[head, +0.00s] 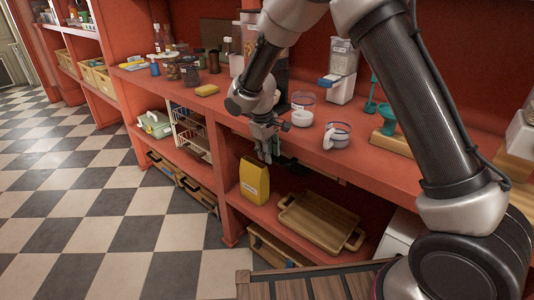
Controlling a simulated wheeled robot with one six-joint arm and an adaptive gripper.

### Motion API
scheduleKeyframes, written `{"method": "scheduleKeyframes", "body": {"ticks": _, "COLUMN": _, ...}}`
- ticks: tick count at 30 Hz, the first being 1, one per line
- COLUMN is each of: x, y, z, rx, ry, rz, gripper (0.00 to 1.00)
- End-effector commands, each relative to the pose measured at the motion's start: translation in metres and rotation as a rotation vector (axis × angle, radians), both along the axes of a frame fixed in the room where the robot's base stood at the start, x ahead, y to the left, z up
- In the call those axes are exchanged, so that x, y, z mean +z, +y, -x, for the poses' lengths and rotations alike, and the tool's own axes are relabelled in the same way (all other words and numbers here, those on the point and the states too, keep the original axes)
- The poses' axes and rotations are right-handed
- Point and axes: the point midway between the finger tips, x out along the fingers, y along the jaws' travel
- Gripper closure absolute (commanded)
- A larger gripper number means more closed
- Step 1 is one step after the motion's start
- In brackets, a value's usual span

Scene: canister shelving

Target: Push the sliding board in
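The yellow packet (254,180) stands upright on the lower shelf. A wooden tray with handles (320,222) lies to its right. The checkered floor (110,215) at left is clear.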

Motion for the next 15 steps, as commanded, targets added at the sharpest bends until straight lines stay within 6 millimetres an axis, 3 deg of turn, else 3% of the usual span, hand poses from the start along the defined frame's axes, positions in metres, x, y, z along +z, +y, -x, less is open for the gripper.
{"method": "scheduleKeyframes", "body": {"ticks": 10, "x": 0.0, "y": 0.001, "z": 0.001, "rx": 0.0, "ry": 0.0, "rz": 0.001, "gripper": 0.59}}
{"method": "scheduleKeyframes", "body": {"ticks": 15, "x": 0.0, "y": 0.014, "z": 0.014, "rx": 0.003, "ry": 0.001, "rz": 0.001, "gripper": 0.59}}
